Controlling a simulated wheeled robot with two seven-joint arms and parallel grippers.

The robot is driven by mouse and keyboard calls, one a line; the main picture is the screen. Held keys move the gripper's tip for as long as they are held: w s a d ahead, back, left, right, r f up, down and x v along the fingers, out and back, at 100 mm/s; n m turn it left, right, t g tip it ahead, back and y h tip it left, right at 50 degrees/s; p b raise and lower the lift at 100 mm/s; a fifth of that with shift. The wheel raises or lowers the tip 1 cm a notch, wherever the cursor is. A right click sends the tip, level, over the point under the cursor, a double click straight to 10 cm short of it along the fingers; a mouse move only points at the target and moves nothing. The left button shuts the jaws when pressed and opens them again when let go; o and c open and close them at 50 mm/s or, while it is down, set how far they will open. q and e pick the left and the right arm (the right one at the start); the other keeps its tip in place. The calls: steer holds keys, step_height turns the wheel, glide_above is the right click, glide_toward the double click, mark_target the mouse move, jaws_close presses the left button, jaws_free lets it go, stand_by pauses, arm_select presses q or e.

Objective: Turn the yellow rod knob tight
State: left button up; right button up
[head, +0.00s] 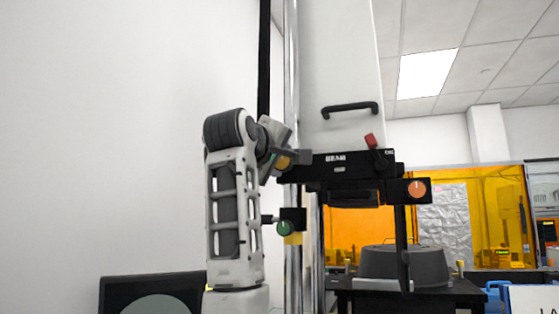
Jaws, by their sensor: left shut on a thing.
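The yellow rod knob (283,162) sits at the left end of the black head marked BEAM (340,162), beside the upright chrome rod (292,80). My left arm rises in front of the white wall and bends right at its top. My left gripper (286,157) is at the yellow knob, shut on it and partly hiding it. My right gripper is not in view.
A green knob (284,228) is on a black clamp lower on the rod. An orange knob (417,189) and a red-tipped lever (371,141) are on the head's right side. A dark round housing (404,264) stands on a black table behind.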

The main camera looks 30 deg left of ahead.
arm_select(q)
steer(key=shift+n, duration=1.5)
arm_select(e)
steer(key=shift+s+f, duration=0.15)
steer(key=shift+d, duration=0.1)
arm_select(q)
steer(key=o, duration=1)
steer(key=shift+b+v, duration=2.55)
steer(key=shift+v, duration=5.45)
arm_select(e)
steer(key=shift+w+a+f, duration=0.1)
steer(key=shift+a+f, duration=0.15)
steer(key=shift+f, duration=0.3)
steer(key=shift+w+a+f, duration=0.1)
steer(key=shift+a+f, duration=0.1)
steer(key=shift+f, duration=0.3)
arm_select(q)
steer(key=shift+d, duration=0.1)
